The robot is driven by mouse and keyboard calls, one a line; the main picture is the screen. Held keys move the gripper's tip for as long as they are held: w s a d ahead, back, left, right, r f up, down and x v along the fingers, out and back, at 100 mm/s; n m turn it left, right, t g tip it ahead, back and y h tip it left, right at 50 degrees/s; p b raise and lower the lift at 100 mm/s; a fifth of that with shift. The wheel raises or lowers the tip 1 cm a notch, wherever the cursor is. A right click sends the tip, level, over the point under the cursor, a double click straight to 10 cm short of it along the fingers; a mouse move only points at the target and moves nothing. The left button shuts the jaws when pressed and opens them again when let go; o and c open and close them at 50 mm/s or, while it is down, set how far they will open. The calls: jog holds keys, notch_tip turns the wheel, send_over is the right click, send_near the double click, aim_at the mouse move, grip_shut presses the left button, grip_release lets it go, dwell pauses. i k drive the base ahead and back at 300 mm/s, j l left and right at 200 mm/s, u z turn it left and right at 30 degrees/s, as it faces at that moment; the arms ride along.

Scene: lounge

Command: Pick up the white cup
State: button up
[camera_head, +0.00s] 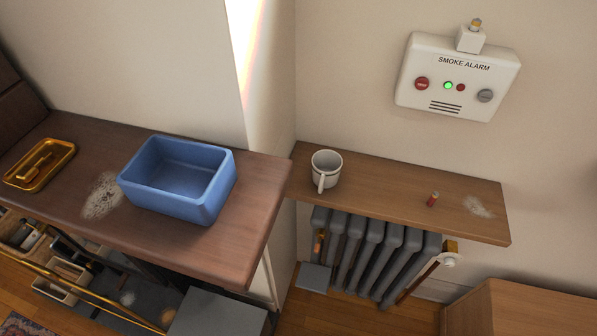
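The white cup (327,167) stands upright on a narrow wooden shelf (390,190) above a radiator. It is near the shelf's left end, close to the wall corner. Its handle points toward me, and its open rim faces up. The inside looks empty as far as I can see. My gripper is not in view, and nothing touches the cup.
A blue bin (178,178) and a brass tray (40,165) sit on the dark wooden counter (235,250) at the left. A small red cylinder (432,199) lies on the shelf's right part. The grey radiator (372,255) is below. A smoke alarm (457,78) hangs above.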

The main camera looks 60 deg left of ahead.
aim_at(326, 164)
jog(key=u, duration=0.45)
jog(key=i+l+u, duration=0.1)
jog(key=u, duration=0.85)
jog(key=i+l+u, duration=0.1)
jog(key=u, duration=0.35)
jog(key=l+u, duration=0.1)
jog(key=u, duration=0.35)
